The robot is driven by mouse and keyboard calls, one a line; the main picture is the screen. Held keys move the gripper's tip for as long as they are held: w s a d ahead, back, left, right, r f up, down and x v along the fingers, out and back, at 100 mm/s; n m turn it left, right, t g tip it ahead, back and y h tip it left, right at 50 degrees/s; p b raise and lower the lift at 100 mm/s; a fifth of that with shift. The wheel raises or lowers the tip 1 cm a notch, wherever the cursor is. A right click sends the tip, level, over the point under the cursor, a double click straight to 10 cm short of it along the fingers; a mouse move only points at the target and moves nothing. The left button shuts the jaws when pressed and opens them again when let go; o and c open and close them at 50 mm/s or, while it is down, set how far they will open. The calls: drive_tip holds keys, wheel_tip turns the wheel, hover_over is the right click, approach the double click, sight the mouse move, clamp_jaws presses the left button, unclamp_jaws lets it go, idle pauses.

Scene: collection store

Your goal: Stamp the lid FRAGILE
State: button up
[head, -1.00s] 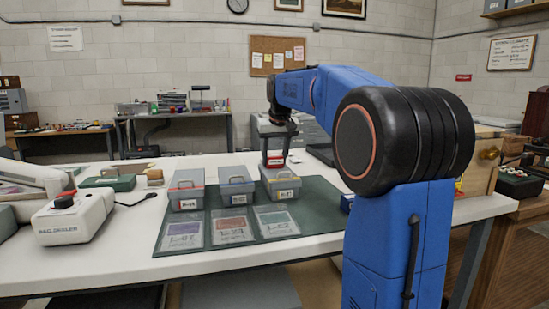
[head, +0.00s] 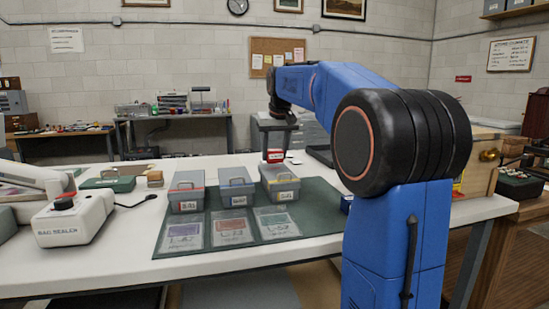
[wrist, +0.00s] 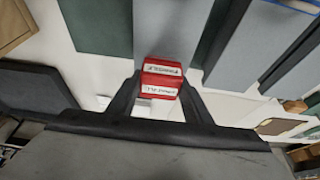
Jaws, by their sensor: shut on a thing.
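My gripper (head: 274,148) is shut on a red stamp (wrist: 161,78) with white label strips reading FRAGILE. In the head view the red stamp (head: 274,156) shows just above the back edge of the right-hand grey lidded box (head: 283,188), which has yellow trim; the height gap cannot be told. Two more lidded boxes stand beside it, a blue-trimmed one (head: 238,194) and a red-trimmed one (head: 187,198). In the wrist view the fingers (wrist: 160,92) hold the stamp between them, with grey surfaces beyond. The stamp's printing face is hidden.
The boxes stand on a dark green mat (head: 320,212) with several clear labelled bags in front. A white bag sealer (head: 73,220) and a green case (head: 108,181) are at the left. A wooden box (head: 478,175) stands at the right. The table's front strip is clear.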

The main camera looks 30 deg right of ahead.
drive_tip(key=shift+r, duration=2.25)
drive_tip(key=shift+s, duration=0.1)
